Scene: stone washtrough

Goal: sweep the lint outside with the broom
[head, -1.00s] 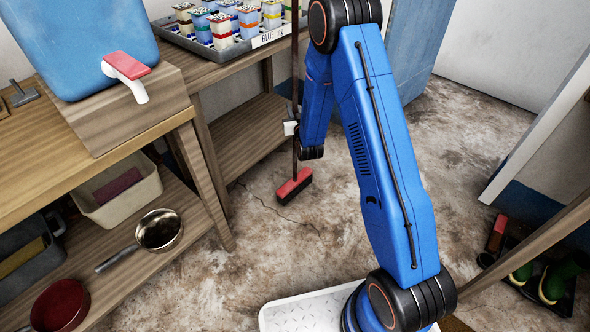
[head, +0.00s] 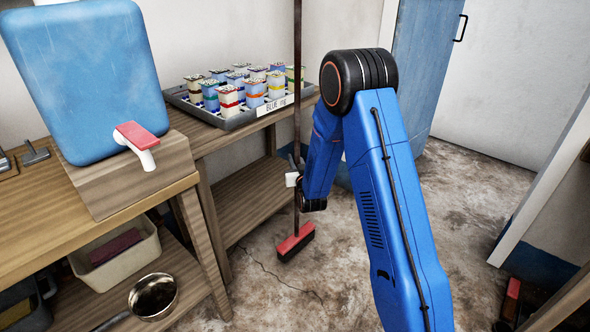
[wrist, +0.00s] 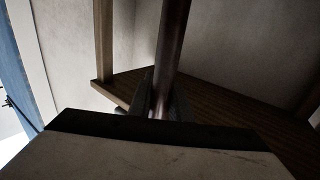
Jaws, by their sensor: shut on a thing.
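The broom has a long dark reddish-brown handle (head: 297,80) and a red head with black bristles (head: 296,242). It stands nearly upright beside the wooden bench, its bristles at or just above the floor; I cannot tell which. My gripper (head: 297,172) is shut on the lower part of the handle, partly hidden by my wrist. In the wrist view the handle (wrist: 172,45) rises from between the jaws of my gripper (wrist: 160,105). I cannot make out any lint on the mottled floor.
The bench (head: 60,235) at left bears a blue water container (head: 85,75) and a tray (head: 205,115) of small boxes. A beige bin (head: 135,258) and a saucepan (head: 152,297) sit on its lower shelf. A blue door (head: 415,70) stands behind.

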